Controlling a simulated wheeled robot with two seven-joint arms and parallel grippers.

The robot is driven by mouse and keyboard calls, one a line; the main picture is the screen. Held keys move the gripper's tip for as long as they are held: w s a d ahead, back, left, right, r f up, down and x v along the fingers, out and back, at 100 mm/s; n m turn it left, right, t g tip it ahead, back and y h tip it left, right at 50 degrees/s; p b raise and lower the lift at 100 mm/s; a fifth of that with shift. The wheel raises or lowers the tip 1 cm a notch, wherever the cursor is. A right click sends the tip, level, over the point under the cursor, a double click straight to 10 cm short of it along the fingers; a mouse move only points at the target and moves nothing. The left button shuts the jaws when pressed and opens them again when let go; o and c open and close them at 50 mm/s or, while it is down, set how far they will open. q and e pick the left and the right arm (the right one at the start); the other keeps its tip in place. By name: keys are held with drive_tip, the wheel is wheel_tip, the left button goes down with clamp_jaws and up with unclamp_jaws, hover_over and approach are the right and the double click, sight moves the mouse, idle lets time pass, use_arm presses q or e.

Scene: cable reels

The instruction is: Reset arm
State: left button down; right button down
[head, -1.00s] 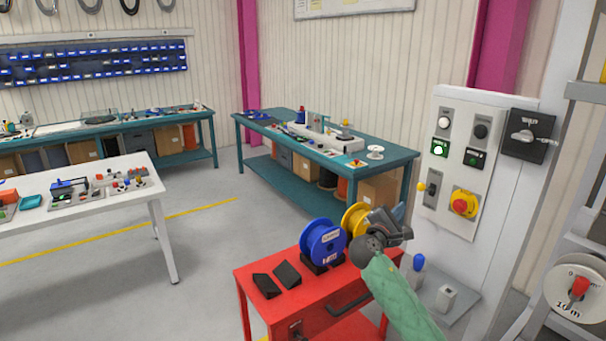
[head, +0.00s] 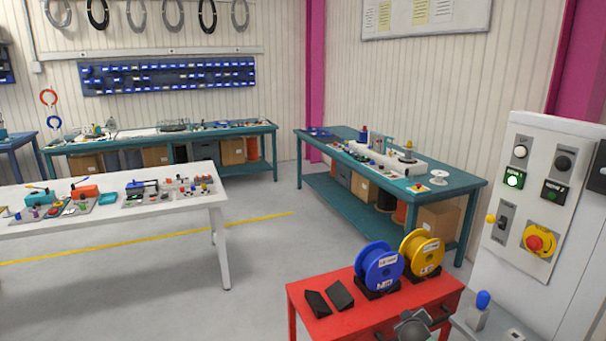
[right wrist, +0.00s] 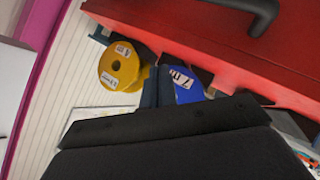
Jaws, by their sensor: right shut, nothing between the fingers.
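A blue cable reel (head: 378,265) and a yellow cable reel (head: 424,252) stand side by side in dark holders on the red cart (head: 350,325). My right gripper (head: 415,328) shows at the bottom edge of the head view, low in front of the cart and apart from the reels. In the right wrist view, its dark fingers (right wrist: 157,86) are together and empty. The yellow reel (right wrist: 122,66) and part of the blue reel (right wrist: 185,84) appear beyond them, with the red cart along the top. My left gripper is not in view.
Two black wedge blocks (head: 330,298) lie on the cart's left part. A control panel (head: 537,195) with buttons and a switch stands close on the right. A white table (head: 120,212) is at left, teal benches (head: 450,182) behind. Grey floor lies between.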

drive_tip(key=s+a+f+m+g+y, duration=0.1)
drive_tip(key=s+a+f+g, duration=0.15)
drive_tip(key=s+f, duration=0.7)
drive_tip(key=s+a+f+m+g+y, duration=0.1)
drive_tip(key=s+a+f, duration=0.4)
drive_tip(key=f, duration=0.8)
drive_tip(key=s+a+f+m+g+y, duration=0.1)
drive_tip(key=s+a+f+g, duration=0.1)
drive_tip(key=s+f, duration=0.8)
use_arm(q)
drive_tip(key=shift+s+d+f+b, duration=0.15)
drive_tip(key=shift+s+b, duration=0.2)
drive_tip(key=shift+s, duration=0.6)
use_arm(e)
drive_tip(key=s+a+f+g, duration=0.1)
drive_tip(key=s+f, duration=0.4)
drive_tip(key=s, duration=0.6)
drive_tip(key=s+a+f+g, duration=0.2)
drive_tip(key=s+f, duration=0.4)
drive_tip(key=s, duration=0.5)
drive_tip(key=s+a+f+g+y, duration=0.1)
drive_tip(key=s+a+f, duration=0.2)
drive_tip(key=s, duration=0.9)
wheel_tip(320, 180, down, 3)
drive_tip(key=shift+a+r, duration=0.1)
drive_tip(key=shift+a, duration=0.2)
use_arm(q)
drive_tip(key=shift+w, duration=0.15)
use_arm(e)
drive_tip(key=shift+g, duration=0.25)
